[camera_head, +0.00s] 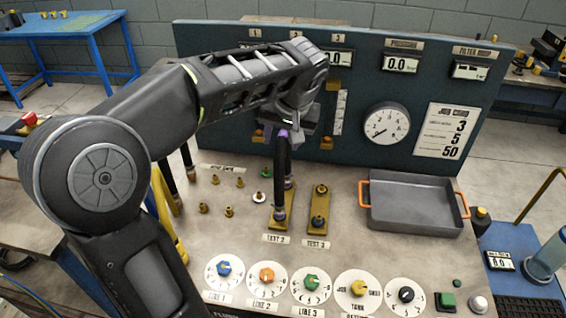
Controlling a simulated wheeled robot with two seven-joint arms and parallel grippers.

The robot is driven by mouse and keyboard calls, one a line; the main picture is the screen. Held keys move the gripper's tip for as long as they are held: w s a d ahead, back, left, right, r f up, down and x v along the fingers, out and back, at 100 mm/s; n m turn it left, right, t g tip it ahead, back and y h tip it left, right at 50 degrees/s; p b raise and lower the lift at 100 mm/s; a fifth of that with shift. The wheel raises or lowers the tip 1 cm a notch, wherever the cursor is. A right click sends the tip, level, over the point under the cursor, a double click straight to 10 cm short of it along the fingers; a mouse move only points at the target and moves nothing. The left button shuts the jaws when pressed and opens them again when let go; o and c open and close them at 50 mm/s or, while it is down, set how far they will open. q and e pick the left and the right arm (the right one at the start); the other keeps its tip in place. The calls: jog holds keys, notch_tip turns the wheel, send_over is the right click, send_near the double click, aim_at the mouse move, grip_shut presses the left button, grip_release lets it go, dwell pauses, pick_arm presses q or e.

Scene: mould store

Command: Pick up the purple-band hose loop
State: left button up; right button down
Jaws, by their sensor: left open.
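The purple-band hose loop (281,175) is a black hose standing upright on a brass plate (276,222) labelled TEST 2. I cannot tell whether the jaws touch the hose. My right gripper is not in view.
A second brass plate (320,195) labelled TEST 3 stands to the right. A grey tray (415,228) with orange handles lies further right. Several dials, including a green knob (311,282), line the front. A dark upright panel (230,50) with gauges closes the back.

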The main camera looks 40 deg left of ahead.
pick_arm(q)
jog(key=x, duration=0.3)
jog(key=shift+f, duration=0.2)
jog(key=shift+c, duration=0.6)
grip_shut()
jog(key=shift+r, duration=0.1)
